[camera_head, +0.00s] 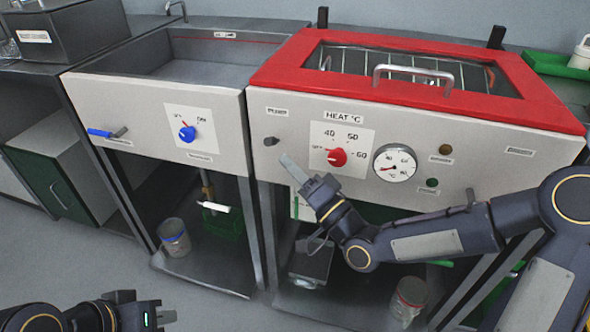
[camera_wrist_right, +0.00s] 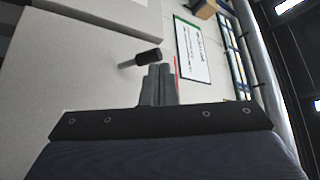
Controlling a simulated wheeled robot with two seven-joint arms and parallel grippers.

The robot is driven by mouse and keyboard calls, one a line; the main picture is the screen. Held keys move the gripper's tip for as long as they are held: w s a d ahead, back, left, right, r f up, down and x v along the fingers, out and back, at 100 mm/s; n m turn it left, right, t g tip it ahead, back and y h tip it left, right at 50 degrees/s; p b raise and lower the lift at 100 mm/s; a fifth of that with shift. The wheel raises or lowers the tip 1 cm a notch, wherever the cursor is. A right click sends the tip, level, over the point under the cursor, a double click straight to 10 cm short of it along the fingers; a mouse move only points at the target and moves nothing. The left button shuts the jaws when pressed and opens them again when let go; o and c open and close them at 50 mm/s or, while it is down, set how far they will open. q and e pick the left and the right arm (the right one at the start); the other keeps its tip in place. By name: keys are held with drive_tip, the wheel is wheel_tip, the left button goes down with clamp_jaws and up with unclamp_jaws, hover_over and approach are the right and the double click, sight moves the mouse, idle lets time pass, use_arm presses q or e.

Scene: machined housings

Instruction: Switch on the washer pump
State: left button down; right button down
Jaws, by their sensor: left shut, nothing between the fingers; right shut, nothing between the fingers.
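The washer is the cabinet with the red-framed lid (camera_head: 420,108). On the left end of its pale front panel, a small dark lever switch (camera_head: 271,141) sticks out below a small label I cannot read clearly. The lever with its black grip also shows in the right wrist view (camera_wrist_right: 149,57), just beyond the fingertips. My right gripper (camera_head: 288,162) is shut and empty, just below and right of the lever. In the wrist view its fingertips (camera_wrist_right: 160,68) look close to the grip; I cannot tell whether they touch. My left gripper (camera_head: 167,316) is shut and empty at lower left, away from the panels.
Right of the lever are a red heat knob (camera_head: 337,157), a round gauge (camera_head: 393,163) and two small lamps. The left sink unit (camera_head: 215,100) has a blue knob (camera_head: 187,133) and a blue-handled valve (camera_head: 100,133). Tins stand on the lower shelves.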

drive_tip(key=s+d+f+n+g+h, duration=0.1)
drive_tip(key=s+d+f+g+h, duration=0.1)
drive_tip(key=s+d+f+h, duration=0.3)
drive_tip(key=s+d+f+n+g+h, duration=0.1)
drive_tip(key=d+f+g+h, duration=0.15)
drive_tip(key=d, duration=0.45)
drive_tip(key=s+d+f+g+h, duration=0.1)
drive_tip(key=s+d+f+h, duration=0.25)
drive_tip(key=d, duration=0.25)
drive_tip(key=s+d+r+g+p, duration=0.1)
drive_tip(key=s+r+g, duration=0.1)
drive_tip(key=s, duration=0.6)
drive_tip(key=s+d+r+g, duration=0.1)
drive_tip(key=s+g, duration=0.2)
drive_tip(key=s, duration=0.6)
wheel_tip(320, 180, up, 26)
drive_tip(key=p, duration=2.6)
drive_tip(key=shift+w+m, duration=0.3)
drive_tip(key=shift+w, duration=0.15)
